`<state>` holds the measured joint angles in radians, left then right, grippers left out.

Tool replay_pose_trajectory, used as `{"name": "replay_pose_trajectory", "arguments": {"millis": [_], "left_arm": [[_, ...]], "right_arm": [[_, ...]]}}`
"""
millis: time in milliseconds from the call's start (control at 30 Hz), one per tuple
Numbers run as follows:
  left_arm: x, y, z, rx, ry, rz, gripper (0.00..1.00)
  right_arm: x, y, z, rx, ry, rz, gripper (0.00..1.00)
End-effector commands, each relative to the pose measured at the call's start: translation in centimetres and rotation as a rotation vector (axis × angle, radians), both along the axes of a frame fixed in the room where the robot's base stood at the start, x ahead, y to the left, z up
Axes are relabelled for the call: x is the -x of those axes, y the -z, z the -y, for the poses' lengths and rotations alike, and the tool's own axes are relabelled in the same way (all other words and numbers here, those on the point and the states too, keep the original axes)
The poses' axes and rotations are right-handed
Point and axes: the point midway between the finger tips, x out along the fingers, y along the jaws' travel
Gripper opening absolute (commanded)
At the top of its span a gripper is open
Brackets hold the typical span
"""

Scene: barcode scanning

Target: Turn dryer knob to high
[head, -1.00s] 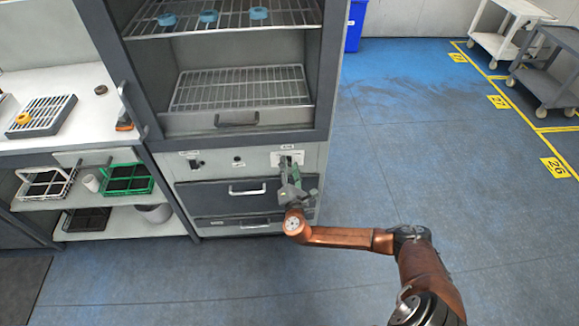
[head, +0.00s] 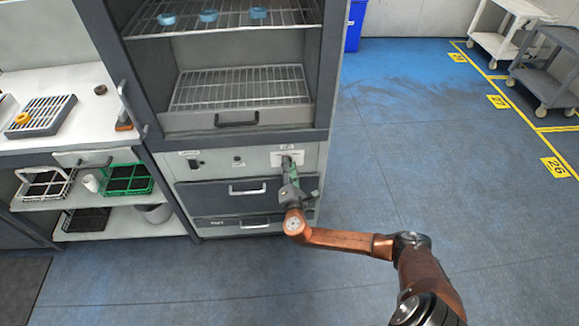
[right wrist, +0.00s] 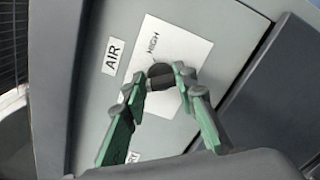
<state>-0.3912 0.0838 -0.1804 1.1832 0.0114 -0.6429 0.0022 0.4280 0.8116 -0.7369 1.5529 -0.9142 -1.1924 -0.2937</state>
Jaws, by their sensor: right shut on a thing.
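The dryer (head: 260,160) is a grey cabinet with open wire shelves above and a panel with drawers below. Its black knob (right wrist: 161,76) sits on a white label plate (right wrist: 178,48) that reads HIGH at its upper end, beside an AIR label (right wrist: 113,55). My right gripper (right wrist: 162,80) has its green fingers on either side of the knob, shut on it. In the head view the right gripper (head: 288,165) covers much of the knob at the panel's right. Where the knob points cannot be told. My left gripper is not in view.
Drawer handles (head: 247,189) stick out just below the panel. A counter with a slotted tray (head: 42,116) and crates (head: 127,180) stands at the left. The blue floor (head: 430,150) at the right is open, with carts (head: 508,32) far back.

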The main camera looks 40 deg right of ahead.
Motion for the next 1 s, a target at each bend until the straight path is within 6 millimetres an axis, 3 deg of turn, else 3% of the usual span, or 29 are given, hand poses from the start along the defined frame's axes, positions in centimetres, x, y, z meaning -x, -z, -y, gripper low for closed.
{"name": "replay_pose_trajectory", "arguments": {"millis": [200, 567, 767, 1000], "left_arm": [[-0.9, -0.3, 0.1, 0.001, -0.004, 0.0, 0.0], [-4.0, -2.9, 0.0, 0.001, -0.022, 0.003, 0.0], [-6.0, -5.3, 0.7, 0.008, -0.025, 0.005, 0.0], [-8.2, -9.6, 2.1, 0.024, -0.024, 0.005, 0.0]], "right_arm": [[0.1, 0.4, 0.2, -0.158, 0.006, 0.094, 0.02], [0.1, 0.8, 0.3, -0.451, 0.006, 0.273, 0.02], [0.1, 1.0, 0.3, -0.613, 0.007, 0.373, 0.02], [0.1, 1.2, 0.2, -0.809, 0.007, 0.493, 0.02]]}}
